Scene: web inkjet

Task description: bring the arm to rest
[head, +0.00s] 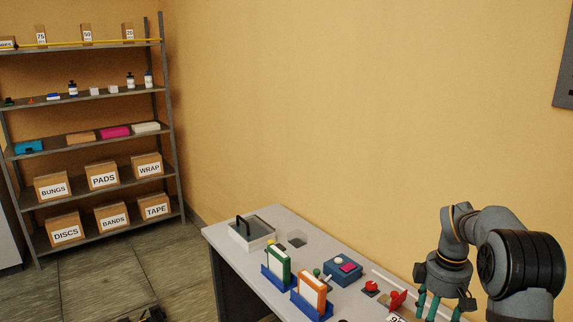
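My arm reaches in from the right edge, bent so that my gripper (438,305) hangs downward over the right end of the grey table (225,240). Its teal fingers look spaced apart at the base. Their tips run to the bottom edge of the picture, so I cannot see whether they are open or shut, or whether anything is between them. A red object (396,299) and a small label lie just left of the fingers; I cannot tell if they touch.
A shelf of labelled cartons (102,176) stands far left.

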